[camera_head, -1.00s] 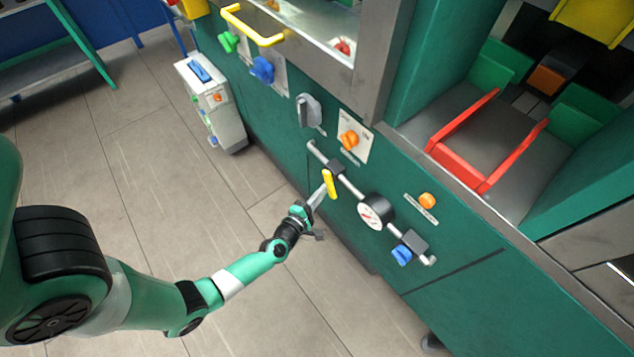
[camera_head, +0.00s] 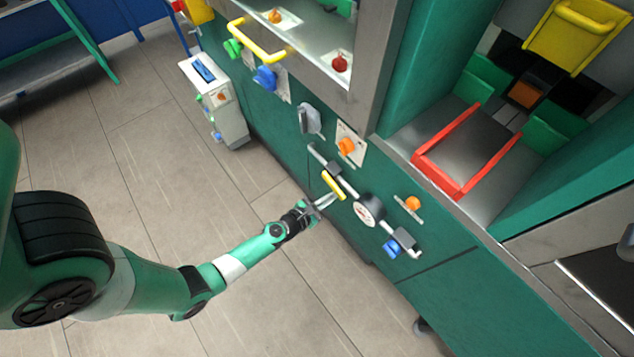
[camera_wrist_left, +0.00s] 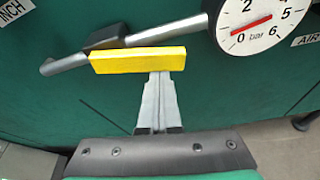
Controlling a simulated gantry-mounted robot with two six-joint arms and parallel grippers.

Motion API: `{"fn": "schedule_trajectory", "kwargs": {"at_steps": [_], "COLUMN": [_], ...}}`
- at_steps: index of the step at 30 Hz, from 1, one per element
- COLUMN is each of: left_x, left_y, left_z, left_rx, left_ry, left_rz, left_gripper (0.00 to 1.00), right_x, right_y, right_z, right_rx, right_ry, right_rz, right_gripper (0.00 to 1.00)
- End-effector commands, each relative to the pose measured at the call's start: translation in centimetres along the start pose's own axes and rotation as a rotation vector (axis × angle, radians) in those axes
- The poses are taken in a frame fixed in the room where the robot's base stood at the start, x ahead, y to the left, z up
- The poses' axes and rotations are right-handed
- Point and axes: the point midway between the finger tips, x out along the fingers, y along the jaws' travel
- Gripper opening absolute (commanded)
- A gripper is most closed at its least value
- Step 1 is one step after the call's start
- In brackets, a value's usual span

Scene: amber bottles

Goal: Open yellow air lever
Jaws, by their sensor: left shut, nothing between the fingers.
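The yellow air lever (camera_head: 333,185) is on the pipe (camera_head: 350,187) at the front of the green machine. In the wrist view the yellow lever (camera_wrist_left: 138,59) lies nearly parallel to the pipe (camera_wrist_left: 165,33), just below it. My left gripper (camera_head: 332,198) is shut and empty, with its tips at the lever's lower side. In the wrist view the left gripper's fingertips (camera_wrist_left: 160,76) are together at the lever's lower edge, touching or very close. The lever is not between the fingers. My right gripper is not in view.
A pressure gauge (camera_wrist_left: 262,22) sits beside the lever, its red needle near 0. A blue lever (camera_head: 391,248) is at the pipe's lower right end. Orange knobs (camera_head: 346,147) and a grey rotary switch (camera_head: 309,119) are above. The floor (camera_head: 150,190) at left is clear.

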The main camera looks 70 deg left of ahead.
Motion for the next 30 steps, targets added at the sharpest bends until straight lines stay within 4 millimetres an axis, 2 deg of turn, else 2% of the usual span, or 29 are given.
{"fn": "schedule_trajectory", "kwargs": {"at_steps": [1, 12, 30], "left_x": [-0.14, -0.44, -0.47], "left_y": [0.11, -0.13, -0.20], "left_z": [0.57, 1.43, 1.49], "left_rx": [-0.035, -0.206, -0.238], "left_ry": [-0.001, -0.002, -0.001], "left_rz": [-0.010, -0.071, -0.083], "left_gripper": [0.00, 0.00, 0.00], "right_x": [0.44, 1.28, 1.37], "right_y": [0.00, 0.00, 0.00], "right_z": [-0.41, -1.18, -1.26], "right_rx": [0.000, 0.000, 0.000], "right_ry": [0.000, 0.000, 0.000], "right_rz": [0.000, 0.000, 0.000], "right_gripper": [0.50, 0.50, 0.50]}}
